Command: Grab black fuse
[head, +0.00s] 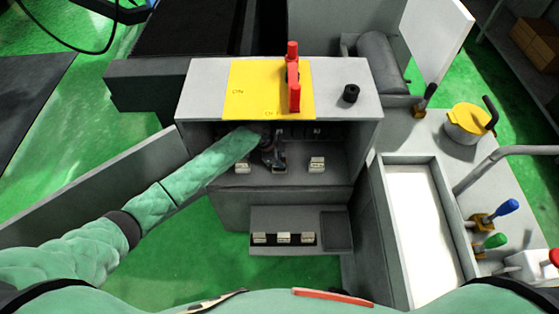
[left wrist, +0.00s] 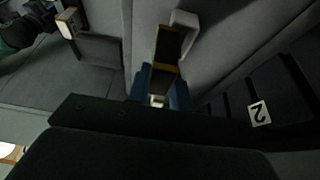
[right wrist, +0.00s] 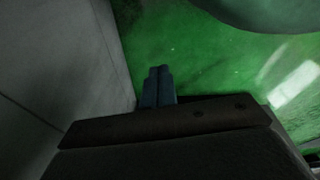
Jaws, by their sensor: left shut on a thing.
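My left gripper (head: 274,162) reaches into the open cabinet (head: 194,140) under the yellow switch panel. In the left wrist view, its blue fingers (left wrist: 161,92) are shut on a black fuse (left wrist: 168,45) with brass-coloured bands. The fuse is close to a pale bracket-like part; I cannot tell whether they touch. In the head view, the arm and fingers largely hide the fuse. My right gripper (right wrist: 158,86) shows only in the right wrist view, with its blue fingers together and nothing visible between them, above the green floor.
Pale-faced blocks (head: 316,164) stand on the cabinet shelf on either side of my left gripper. A lower tray (head: 335,231) holds several similar blocks. A red lever (head: 293,84) and a black knob (head: 351,93) are on top. A label "2" (left wrist: 260,113) marks the cabinet's inside.

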